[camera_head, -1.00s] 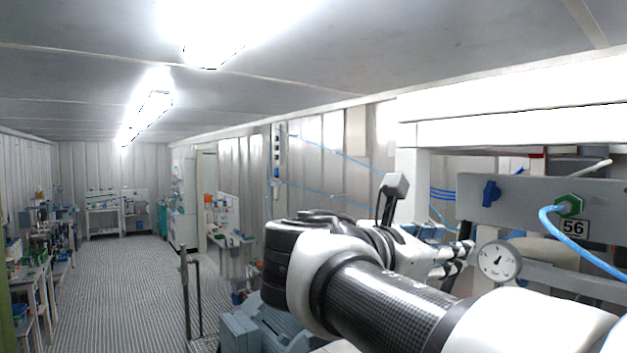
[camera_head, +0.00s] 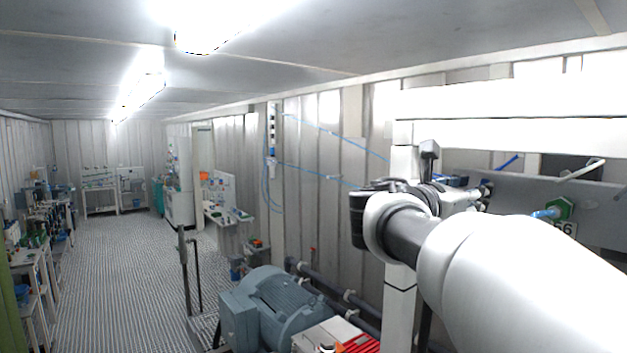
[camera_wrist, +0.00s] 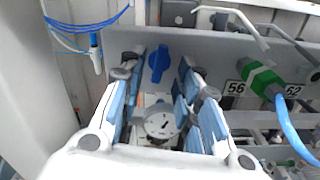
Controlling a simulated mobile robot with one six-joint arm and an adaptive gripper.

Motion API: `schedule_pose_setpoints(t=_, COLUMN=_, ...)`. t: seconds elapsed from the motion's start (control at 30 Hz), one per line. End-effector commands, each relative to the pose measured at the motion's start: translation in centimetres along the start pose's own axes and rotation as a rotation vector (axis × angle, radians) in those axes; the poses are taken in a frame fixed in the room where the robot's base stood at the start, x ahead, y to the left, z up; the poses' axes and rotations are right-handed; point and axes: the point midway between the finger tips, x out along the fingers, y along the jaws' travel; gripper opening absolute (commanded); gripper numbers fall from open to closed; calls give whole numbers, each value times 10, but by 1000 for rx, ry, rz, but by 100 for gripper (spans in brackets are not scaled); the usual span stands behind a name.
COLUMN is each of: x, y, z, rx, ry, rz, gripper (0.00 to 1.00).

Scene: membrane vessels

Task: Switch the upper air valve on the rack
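The rack's grey panel (camera_wrist: 215,48) carries a blue valve handle (camera_wrist: 159,62), seen in the wrist view standing roughly upright. My gripper (camera_wrist: 158,76) is open, with one finger on each side of the handle in the picture. I see no contact, and I cannot tell the remaining depth. In the head view my gripper (camera_head: 484,192) is at the panel (camera_head: 515,192), partly hidden by my arm.
A round pressure gauge (camera_wrist: 160,122) shows between my fingers, below the handle. A green fitting (camera_wrist: 262,78) with a blue hose (camera_wrist: 288,128) is to the right, by the labels 56 and 62. A grey motor (camera_head: 275,305) stands on the floor side.

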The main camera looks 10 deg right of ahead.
Motion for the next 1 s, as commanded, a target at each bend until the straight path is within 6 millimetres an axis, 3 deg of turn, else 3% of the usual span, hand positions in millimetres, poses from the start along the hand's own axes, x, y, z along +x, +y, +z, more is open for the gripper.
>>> schedule_pose_setpoints(t=0.1, x=19, y=-1, z=1, rx=-1, ry=0, rz=-4, gripper=31)
schedule_pose_setpoints(t=0.23, x=30, y=-1, z=0, rx=1, ry=1, rz=-2, gripper=31)
schedule_pose_setpoints(t=0.6, x=34, y=0, z=0, rx=1, ry=1, rz=0, gripper=30)
schedule_pose_setpoints(t=1.0, x=34, y=0, z=0, rx=1, ry=1, rz=0, gripper=4)
